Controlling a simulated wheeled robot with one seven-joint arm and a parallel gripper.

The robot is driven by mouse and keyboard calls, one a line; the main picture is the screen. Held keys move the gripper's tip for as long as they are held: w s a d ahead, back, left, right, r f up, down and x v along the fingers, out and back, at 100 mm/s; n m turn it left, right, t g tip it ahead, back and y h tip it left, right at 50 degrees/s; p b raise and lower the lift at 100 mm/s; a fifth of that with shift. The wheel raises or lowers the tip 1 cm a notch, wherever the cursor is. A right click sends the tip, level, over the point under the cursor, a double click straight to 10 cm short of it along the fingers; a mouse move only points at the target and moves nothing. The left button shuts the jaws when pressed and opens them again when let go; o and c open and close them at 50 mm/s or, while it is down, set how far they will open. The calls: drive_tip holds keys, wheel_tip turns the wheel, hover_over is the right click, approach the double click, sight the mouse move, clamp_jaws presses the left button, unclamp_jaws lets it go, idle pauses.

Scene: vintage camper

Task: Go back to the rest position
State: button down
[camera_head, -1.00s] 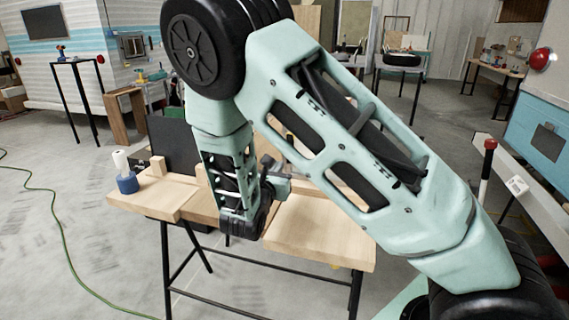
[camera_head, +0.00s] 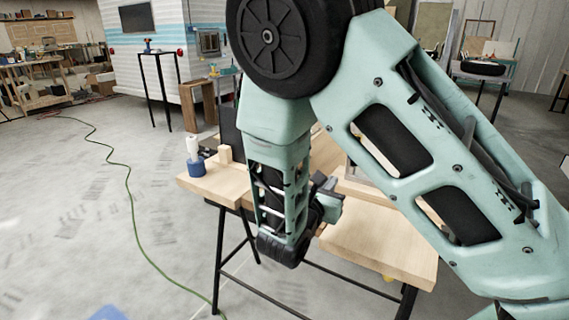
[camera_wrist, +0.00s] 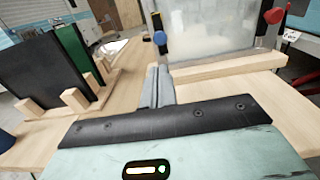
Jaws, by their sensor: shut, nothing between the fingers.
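My gripper (camera_wrist: 158,88) is in the middle of the wrist view, its grey fingers together with nothing between them. It points across the wooden workbench (camera_wrist: 130,100). In the head view my gripper (camera_head: 330,188) is partly hidden behind my mint-green wrist, over or beside the workbench (camera_head: 375,240). My arm is bent, with its elbow high and its forearm hanging down at the bench's front edge. Whether the gripper touches anything cannot be told.
A rack with dark panels (camera_wrist: 40,65) is at left in the wrist view; a clear panel (camera_wrist: 215,40) stands ahead. A green hose (camera_head: 133,205) crosses the open floor at left.

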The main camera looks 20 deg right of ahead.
drive_tip(key=s+a+r+m+g+y+p, duration=0.2)
drive_tip(key=s+m+g+y+p, duration=0.2)
drive_tip(key=s+m+g, duration=0.85)
drive_tip(key=s+a+r+m+y+p, duration=0.1)
drive_tip(key=s+a+r+m+y, duration=0.1)
drive_tip(key=s+a+y, duration=0.3)
drive_tip(key=s+a+r+m+t+y+p, duration=0.1)
drive_tip(key=s+a+r+m+y+p, duration=0.1)
drive_tip(key=s+a, duration=0.7)
wheel_tip(320, 180, up, 3)
drive_tip(key=a+m+y, duration=0.1)
drive_tip(key=y, duration=0.2)
drive_tip(key=shift+y, duration=0.4)
drive_tip(key=shift+f+m+t, duration=0.1)
drive_tip(key=shift+m+t, duration=0.15)
